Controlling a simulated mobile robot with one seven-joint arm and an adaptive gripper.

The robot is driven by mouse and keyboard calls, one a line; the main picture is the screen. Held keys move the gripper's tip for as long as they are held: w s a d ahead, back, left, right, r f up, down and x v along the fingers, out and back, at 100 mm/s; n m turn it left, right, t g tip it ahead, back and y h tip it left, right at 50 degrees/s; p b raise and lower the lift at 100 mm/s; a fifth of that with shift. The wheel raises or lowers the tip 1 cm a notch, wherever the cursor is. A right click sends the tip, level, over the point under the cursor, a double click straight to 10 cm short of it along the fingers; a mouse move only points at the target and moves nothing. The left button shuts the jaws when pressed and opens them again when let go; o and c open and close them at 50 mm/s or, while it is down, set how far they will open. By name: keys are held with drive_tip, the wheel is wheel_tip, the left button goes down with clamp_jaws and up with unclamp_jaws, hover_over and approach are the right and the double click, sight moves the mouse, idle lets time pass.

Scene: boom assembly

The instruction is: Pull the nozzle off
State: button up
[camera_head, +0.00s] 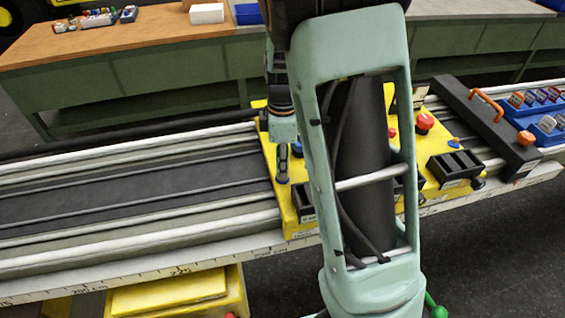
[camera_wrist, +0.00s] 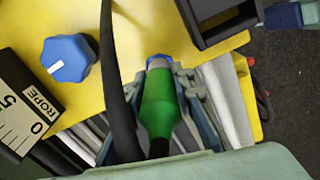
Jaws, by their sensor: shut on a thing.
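In the wrist view a green tapered piece, which I take to be the nozzle (camera_wrist: 159,103), lies between the fingers of my gripper (camera_wrist: 163,80). My gripper is shut on it. Its far end meets a small blue-grey part (camera_wrist: 158,62) at the yellow panel; I cannot tell whether the two are still joined. A black part continues from its near end. In the head view my arm's large pale green link hides much of the yellow panel (camera_head: 437,195), and I cannot make out the nozzle there.
A blue knob (camera_wrist: 67,59) and a ruler-marked ROPE block (camera_wrist: 22,108) sit left of the nozzle. A black box-like holder (camera_wrist: 222,18) is close on the right. A black bar with an orange handle (camera_head: 487,105) crosses the rails further right. The left rails (camera_head: 130,190) are clear.

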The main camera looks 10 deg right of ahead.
clamp_jaws()
drive_tip(key=shift+r, duration=0.2)
idle(0.3)
drive_tip(key=shift+r+p, duration=1.55)
drive_tip(key=shift+r, duration=0.75)
